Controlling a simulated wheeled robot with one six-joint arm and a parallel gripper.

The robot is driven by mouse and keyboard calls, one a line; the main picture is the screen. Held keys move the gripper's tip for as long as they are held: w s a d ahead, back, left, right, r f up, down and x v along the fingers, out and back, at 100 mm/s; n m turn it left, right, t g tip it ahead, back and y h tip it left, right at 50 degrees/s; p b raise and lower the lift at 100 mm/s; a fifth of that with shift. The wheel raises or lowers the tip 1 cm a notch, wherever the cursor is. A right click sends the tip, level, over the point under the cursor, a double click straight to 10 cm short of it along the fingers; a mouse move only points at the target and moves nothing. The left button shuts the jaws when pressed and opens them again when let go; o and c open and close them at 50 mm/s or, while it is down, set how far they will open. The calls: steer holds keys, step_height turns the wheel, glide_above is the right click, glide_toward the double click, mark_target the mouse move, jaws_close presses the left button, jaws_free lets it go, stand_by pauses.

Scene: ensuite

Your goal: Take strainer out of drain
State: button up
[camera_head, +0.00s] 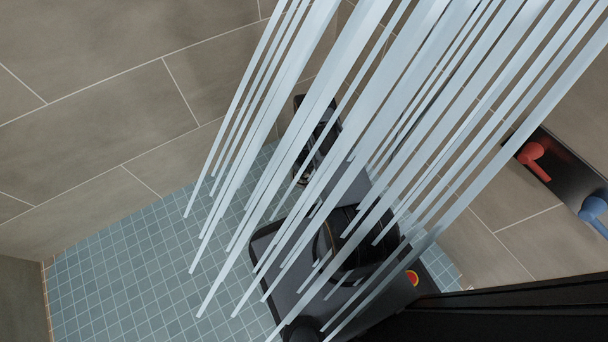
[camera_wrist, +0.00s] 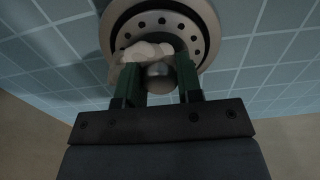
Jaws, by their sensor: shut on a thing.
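In the wrist view, my gripper (camera_wrist: 158,72) is shut on the round grey knob of the strainer (camera_wrist: 190,40), with one dark green finger on each side. The strainer is a round disc with a ring of dark holes. The round metal rim of the drain (camera_wrist: 210,22) shows around it in the tiled floor. I cannot tell whether the strainer sits in the drain or is slightly raised. A pale, irregular lump (camera_wrist: 140,52) lies by the left finger, over part of the strainer. In the head view the strainer and drain are hidden.
Pale blue-white streaks like falling water (camera_head: 330,120) cross the head view over my body. Blue tiled floor (camera_head: 130,270) is clear at the left. Grey-brown walls (camera_head: 100,100) stand close. A dark panel carries a red lever (camera_head: 531,153) and a blue lever (camera_head: 594,209).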

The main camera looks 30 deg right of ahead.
steer(key=shift+r+p, duration=1.55)
steer(key=shift+r, duration=0.7)
steer(key=shift+r+p, duration=2)
steer(key=shift+r, duration=0.9)
